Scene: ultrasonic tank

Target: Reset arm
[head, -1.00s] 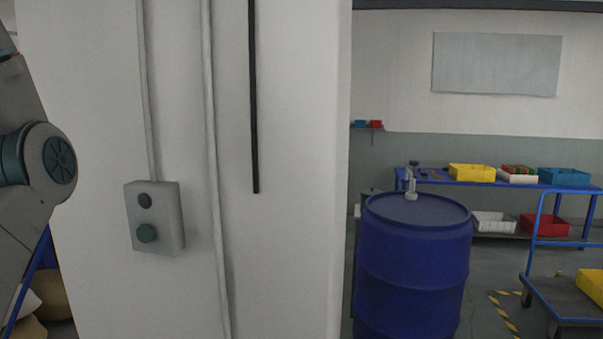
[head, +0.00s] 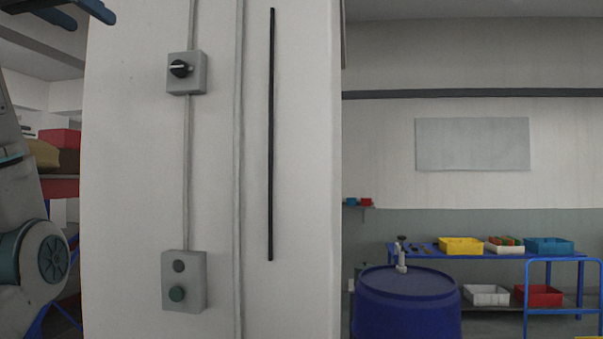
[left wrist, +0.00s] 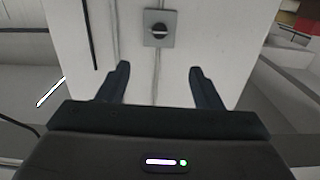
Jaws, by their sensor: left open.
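My left gripper (head: 91,20) shows at the top left of the head view, its two dark fingers apart and empty. In the left wrist view the open fingers (left wrist: 158,68) point toward a white pillar (head: 130,180). A grey box with a black rotary knob (head: 180,69) is fixed high on the pillar, to the right of and below the gripper in the head view. Its light pointer mark lies nearly level. The knob also shows in the left wrist view (left wrist: 158,31), beyond the gap between the fingertips and apart from them. My right gripper is out of view.
A grey button box (head: 184,281) with a dark and a green button sits lower on the pillar. A black strip (head: 271,135) runs down beside a conduit. A blue drum (head: 407,308) stands right of the pillar, with a blue bench (head: 440,253) holding bins behind it.

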